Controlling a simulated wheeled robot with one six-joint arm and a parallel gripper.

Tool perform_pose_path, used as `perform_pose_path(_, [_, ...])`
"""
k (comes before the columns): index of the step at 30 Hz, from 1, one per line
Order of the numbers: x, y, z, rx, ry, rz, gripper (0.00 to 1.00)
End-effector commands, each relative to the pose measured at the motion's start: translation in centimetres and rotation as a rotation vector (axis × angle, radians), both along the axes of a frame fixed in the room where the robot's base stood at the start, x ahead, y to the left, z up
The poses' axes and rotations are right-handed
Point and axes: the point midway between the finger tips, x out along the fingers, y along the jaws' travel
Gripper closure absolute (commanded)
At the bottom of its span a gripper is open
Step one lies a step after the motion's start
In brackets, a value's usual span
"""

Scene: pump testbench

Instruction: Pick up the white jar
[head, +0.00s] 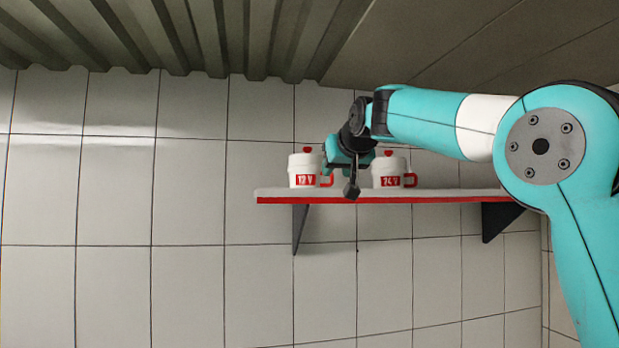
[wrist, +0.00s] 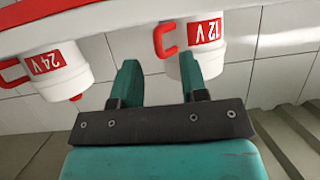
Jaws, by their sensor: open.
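Two white jars with red labels, red handles and red knobs stand apart on a wall shelf. The 12 V jar (head: 302,166) is on the left in the head view, and the 24 V jar (head: 385,169) is to its right. My gripper (head: 340,160) is in front of the shelf between them. The wrist view appears upside down. There my gripper (wrist: 158,75) is open and empty, its right finger overlapping the 12 V jar (wrist: 208,40). I cannot tell whether it touches. The 24 V jar (wrist: 50,72) lies left of the fingers.
The shelf (head: 290,194) has a white top, a red front edge and dark brackets (head: 300,228) below. A tiled wall (head: 150,200) stands behind it, and a corrugated ceiling (head: 180,35) is above. The shelf top right of the 24 V jar looks clear.

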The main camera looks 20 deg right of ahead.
Motion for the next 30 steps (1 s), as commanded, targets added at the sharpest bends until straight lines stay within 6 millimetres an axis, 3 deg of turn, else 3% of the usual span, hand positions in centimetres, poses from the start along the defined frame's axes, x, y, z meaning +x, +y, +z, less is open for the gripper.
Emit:
perform_pose_path(6, [2.2,-0.4,-0.8,0.000,0.002,0.000,0.60])
perform_pose_path(13, [2.3,-0.4,-1.0,0.000,0.000,0.000,0.60])
perform_pose_path(18, [2.3,-0.4,-1.0,0.000,0.000,0.000,0.97])
perform_pose_path(19, [2.3,-0.4,-1.0,0.000,0.000,0.000,1.00])
perform_pose_path(30, [2.3,-0.4,-0.7,-0.001,-0.007,-0.001,1.00])
